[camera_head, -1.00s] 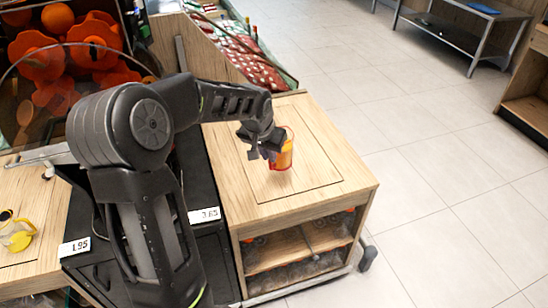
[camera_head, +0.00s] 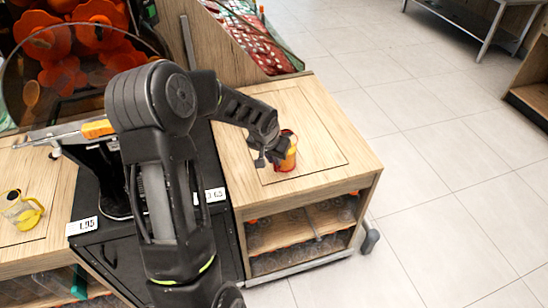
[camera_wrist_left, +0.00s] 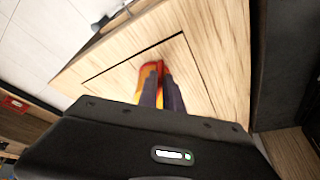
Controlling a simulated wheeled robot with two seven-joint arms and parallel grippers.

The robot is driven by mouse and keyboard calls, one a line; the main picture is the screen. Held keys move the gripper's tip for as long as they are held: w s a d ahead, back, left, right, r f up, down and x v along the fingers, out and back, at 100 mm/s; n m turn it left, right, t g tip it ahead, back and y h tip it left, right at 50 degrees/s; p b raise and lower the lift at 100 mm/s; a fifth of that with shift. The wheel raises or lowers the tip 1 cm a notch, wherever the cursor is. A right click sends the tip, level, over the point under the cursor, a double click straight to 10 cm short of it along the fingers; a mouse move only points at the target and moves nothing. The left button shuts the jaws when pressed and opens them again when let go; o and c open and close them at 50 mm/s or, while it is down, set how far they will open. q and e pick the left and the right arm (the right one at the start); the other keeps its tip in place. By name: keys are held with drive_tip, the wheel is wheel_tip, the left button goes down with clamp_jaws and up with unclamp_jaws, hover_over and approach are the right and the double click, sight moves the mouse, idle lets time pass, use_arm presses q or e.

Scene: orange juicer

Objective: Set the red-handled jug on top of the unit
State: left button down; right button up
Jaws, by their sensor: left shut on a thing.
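The red-handled jug (camera_head: 290,153) is a small clear jug with orange contents and red parts. It is over the inset panel of the wooden unit top (camera_head: 345,150), close to the panel's front edge in the head view. My left gripper (camera_head: 275,151) is shut on it from its left side. The jug looks upright and at or just above the wood; I cannot tell if it touches. In the left wrist view the jug (camera_wrist_left: 148,76) shows beyond my dark fingers, which partly hide it. My right gripper is not in view.
The orange juicer (camera_head: 75,60) is behind my arm. Price tags (camera_head: 82,226) sit along the dark middle section. The unit top around the jug is clear. Open shelves (camera_head: 300,228) are below.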

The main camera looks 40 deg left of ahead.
use_arm(q)
drive_tip(key=shift+f, duration=0.1)
drive_tip(key=c, duration=1.5)
unclamp_jaws()
drive_tip(key=v, duration=1.2)
drive_tip(key=shift+s, duration=0.1)
